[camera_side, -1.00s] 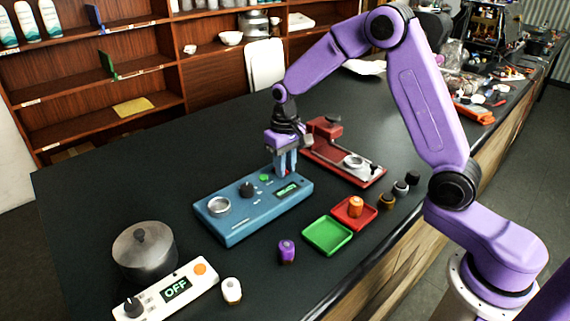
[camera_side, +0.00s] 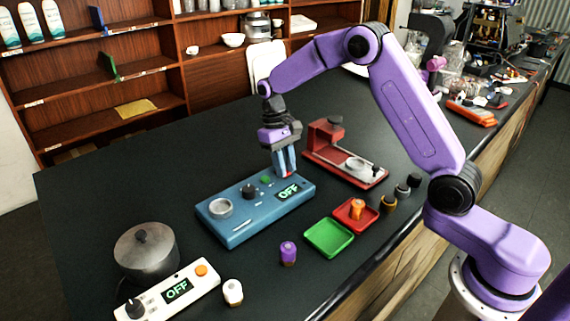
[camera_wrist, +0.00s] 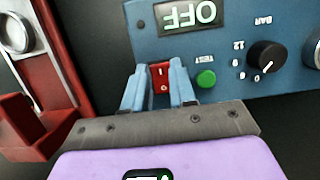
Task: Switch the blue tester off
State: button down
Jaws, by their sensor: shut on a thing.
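The blue tester (camera_side: 240,222) lies on the dark table. Its display (camera_side: 288,192) reads OFF in the side view and also in the wrist view (camera_wrist: 190,14), upside down there. A red rocker switch (camera_wrist: 160,76) sits at the tester's edge. My gripper (camera_wrist: 160,84) is shut on the red switch, with one blue finger on each side of it. In the side view my gripper (camera_side: 284,164) is at the tester's far edge, behind the display. The tester also has a green button (camera_wrist: 206,78), a black knob (camera_wrist: 267,57) and a round metal cup (camera_side: 220,208).
A red press-like device (camera_side: 345,165) stands just right of my gripper. A green tray (camera_side: 329,237), a red tray (camera_side: 366,214) and several small capped cylinders lie in front. A white unit (camera_side: 165,292) reading OFF and a metal pot (camera_side: 146,252) stand at front left.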

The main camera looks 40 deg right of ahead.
jog(key=c, duration=0.9)
grip_release()
jog(key=v, duration=1.7)
jog(key=shift+r, duration=0.25)
jog(key=shift+a, duration=0.1)
jog(key=s+a+f+n+t, duration=0.1)
jog(key=s+a+n, duration=0.25)
jog(key=s, duration=0.55)
jog(key=s+a+f+n+t, duration=0.1)
jog(key=s+a+n, duration=0.3)
jog(key=s, duration=0.5)
jog(key=s+d+f+n, duration=0.1)
jog(key=s+d+f, duration=0.1)
jog(key=s, duration=0.5)
jog(key=s+d+f+n, duration=0.2)
jog(key=s+f, duration=0.1)
jog(key=s, duration=0.4)
jog(key=s+d+f+n+t, duration=0.1)
jog(key=s+d+f+n, duration=0.1)
jog(key=s, duration=0.5)
jog(key=shift+s+d+f, duration=0.2)
jog(key=shift+s+d, duration=0.2)
jog(key=shift+d, duration=0.05)
